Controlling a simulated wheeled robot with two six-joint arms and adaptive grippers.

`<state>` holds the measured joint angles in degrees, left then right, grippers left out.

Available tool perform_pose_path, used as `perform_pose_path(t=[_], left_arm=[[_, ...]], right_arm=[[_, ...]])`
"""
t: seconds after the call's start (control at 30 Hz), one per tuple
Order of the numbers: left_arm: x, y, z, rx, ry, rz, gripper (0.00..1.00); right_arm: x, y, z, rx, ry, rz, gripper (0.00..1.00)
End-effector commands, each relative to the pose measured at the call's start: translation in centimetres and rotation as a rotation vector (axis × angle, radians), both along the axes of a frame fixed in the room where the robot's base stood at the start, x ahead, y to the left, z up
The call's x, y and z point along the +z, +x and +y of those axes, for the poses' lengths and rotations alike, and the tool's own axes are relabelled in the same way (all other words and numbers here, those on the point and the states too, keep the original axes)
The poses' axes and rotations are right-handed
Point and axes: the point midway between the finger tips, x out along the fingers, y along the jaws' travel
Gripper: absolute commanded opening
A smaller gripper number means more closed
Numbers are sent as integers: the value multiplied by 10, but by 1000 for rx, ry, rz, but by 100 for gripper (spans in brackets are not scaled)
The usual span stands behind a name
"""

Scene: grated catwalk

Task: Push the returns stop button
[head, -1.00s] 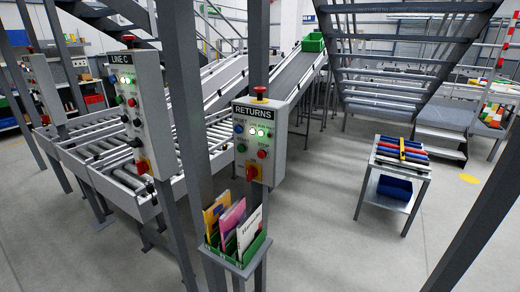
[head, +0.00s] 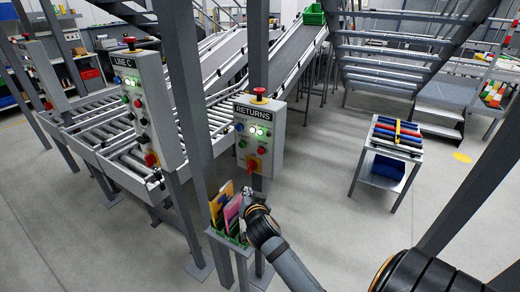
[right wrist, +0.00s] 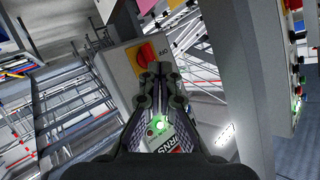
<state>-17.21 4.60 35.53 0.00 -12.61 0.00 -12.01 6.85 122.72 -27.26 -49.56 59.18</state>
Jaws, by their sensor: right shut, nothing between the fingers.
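The returns box (head: 277,140) is a grey panel labelled RETURNS on a post. It carries a red push button (head: 262,150) at lower right, a green button (head: 242,143), lit green lamps (head: 256,131), a red-and-yellow rotary switch (head: 252,165) and a red mushroom button (head: 259,91) on top. My right gripper (head: 247,191) is shut and empty, below the box in front of the booklets. In the right wrist view the box appears upside down, with its rotary switch (right wrist: 146,53) beyond the shut fingertips (right wrist: 160,68). The fingers partly hide its face. My left gripper is out of view.
The LINE C box (head: 143,100) stands left, with grey posts around. A conveyor (head: 110,140) runs behind. A small cart (head: 396,145) stands right; floor between is clear.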

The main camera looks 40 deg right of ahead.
Motion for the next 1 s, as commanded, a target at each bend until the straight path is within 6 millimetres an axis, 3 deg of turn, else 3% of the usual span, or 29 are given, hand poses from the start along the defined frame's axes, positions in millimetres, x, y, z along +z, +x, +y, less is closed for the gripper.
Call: perform_pose_path(t=[0.1, 0.27, 0.67, 1.0], left_arm=[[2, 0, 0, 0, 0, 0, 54], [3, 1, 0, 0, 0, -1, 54], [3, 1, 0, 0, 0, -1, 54], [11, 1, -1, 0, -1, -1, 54]], right_arm=[[40, 23, -3, -28, 57, -172, 0], [63, 35, -2, -33, 99, -281, 0], [64, 37, -4, -32, 103, -289, 0], [64, 53, -44, -30, 97, -286, 0]])
